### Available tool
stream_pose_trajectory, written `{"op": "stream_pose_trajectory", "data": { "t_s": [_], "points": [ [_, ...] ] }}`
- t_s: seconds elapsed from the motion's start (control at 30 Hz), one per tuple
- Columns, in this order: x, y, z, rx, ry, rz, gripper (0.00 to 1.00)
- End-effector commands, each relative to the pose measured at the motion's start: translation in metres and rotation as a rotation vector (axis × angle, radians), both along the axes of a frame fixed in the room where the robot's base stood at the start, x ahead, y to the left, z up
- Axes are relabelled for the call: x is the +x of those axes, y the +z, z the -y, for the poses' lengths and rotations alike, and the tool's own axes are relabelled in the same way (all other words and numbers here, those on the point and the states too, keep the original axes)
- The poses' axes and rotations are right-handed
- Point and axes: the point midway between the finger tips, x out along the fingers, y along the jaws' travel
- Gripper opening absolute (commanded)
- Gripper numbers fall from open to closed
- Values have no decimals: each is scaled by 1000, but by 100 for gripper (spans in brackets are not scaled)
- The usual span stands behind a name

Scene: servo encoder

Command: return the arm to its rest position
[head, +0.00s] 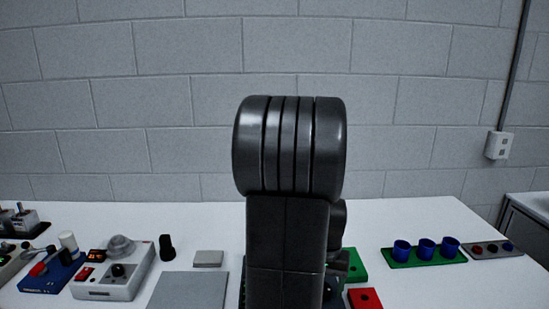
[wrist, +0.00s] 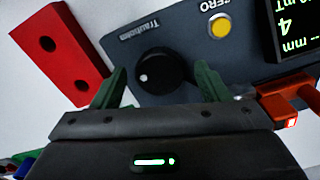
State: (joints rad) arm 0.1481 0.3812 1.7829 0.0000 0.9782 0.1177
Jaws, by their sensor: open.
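Beyond the fingers is a dark device panel with a round black knob (wrist: 160,73) marked with a white dot. The knob appears between the fingertips in the picture; I cannot tell whether they touch it. The panel also has a yellow button (wrist: 220,27) labelled ZERO and a screen (wrist: 292,25) with green digits. In the head view my own dark arm stands upright in the middle and hides the gripper and most of the device.
A red block (wrist: 60,45) with two holes lies beside the device. In the head view, the white table (head: 400,220) holds a grey control box (head: 118,275) at left, a grey plate (head: 188,290), and blue cups (head: 402,250) on a green base at right. A brick wall stands behind.

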Motion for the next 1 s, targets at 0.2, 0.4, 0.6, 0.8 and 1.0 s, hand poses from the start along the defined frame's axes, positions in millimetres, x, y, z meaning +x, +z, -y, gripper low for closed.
{"op": "stream_pose_trajectory", "data": {
  "t_s": [0.2, 0.4, 0.6, 0.8, 1.0],
  "points": [
    [0, 0, 0, 0, 177, 0, 68],
    [0, 0, 0, 0, 340, 1, 68],
    [0, 0, 0, 0, 505, 2, 68],
    [0, 0, 0, 0, 670, 2, 68],
    [0, 0, 0, 0, 833, 1, 68]
  ]
}}
